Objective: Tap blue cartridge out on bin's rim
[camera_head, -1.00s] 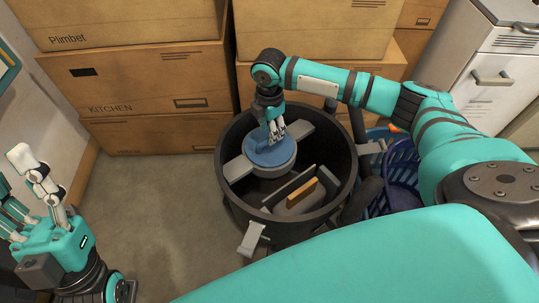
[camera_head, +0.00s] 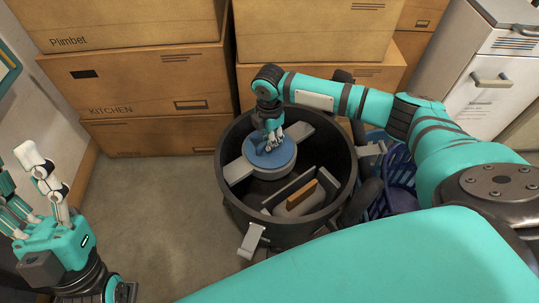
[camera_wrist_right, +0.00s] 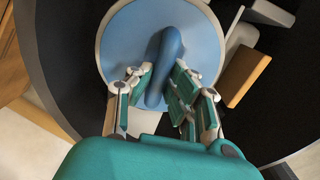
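The blue cartridge (camera_head: 286,156) is a round blue disc on a grey body, inside a black round bin (camera_head: 226,190). It rests beside or on grey bars there. In the right wrist view the cartridge's blue face (camera_wrist_right: 122,45) has a raised, slanted blue handle (camera_wrist_right: 168,50). My right gripper (camera_head: 270,143) is over the disc; in the wrist view its fingers (camera_wrist_right: 160,82) stand on both sides of the handle, open, with little gap. Whether they touch it is unclear. My left gripper (camera_head: 38,180) is empty at the left, fingers up and spread.
Cardboard boxes (camera_head: 150,90) are stacked behind the bin. A blue basket (camera_head: 395,180) stands to its right, partly under my right arm. A white cabinet (camera_head: 485,75) is at the back right. An orange-brown block (camera_head: 303,196) lies inside the bin. Bare floor is at the left.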

